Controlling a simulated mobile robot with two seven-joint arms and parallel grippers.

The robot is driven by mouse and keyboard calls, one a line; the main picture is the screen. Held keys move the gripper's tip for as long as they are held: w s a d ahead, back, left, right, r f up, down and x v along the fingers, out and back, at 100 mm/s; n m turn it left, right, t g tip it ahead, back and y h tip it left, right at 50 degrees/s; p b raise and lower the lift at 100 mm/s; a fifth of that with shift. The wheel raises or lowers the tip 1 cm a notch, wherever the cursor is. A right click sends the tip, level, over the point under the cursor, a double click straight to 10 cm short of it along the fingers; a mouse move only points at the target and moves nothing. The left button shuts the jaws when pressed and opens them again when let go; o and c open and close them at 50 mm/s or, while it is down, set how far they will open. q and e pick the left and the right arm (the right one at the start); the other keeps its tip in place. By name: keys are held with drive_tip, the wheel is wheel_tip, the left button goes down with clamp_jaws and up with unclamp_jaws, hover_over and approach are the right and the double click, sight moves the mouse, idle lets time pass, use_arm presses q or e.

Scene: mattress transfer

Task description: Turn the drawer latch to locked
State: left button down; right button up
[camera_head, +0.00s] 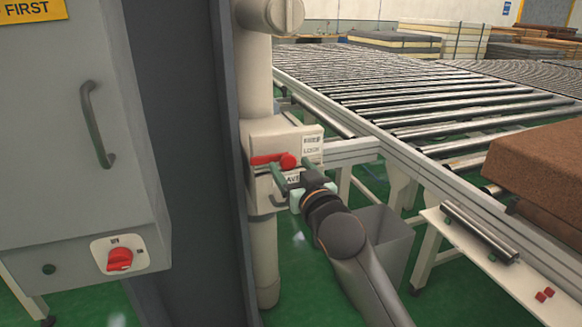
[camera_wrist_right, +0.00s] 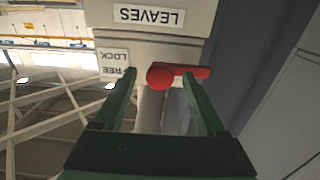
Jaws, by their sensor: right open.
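The red latch (camera_head: 270,159) is a round knob with a lever pointing left, on the front of a pale box (camera_head: 262,140) fixed to a post. A FREE/LOCK label (camera_head: 312,146) is to the right of the knob. In the right wrist view the picture is turned over, so the red latch (camera_wrist_right: 185,74) points right and the LEAVES label (camera_wrist_right: 149,16) is above it. My right gripper (camera_head: 293,172) is open just in front of the latch, its green fingers on either side of the knob. I cannot tell whether they touch it. My left gripper is out of view.
A grey cabinet (camera_head: 60,160) with a handle and a red rotary switch (camera_head: 119,259) stands at left, beside a dark upright. A roller conveyor (camera_head: 400,95) carrying a brown block (camera_head: 545,160) lies at right. A grey bin (camera_head: 395,245) stands below my arm.

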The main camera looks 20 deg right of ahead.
drive_tip(key=shift+w, duration=0.35)
clamp_jaws()
idle(0.5)
idle(0.8)
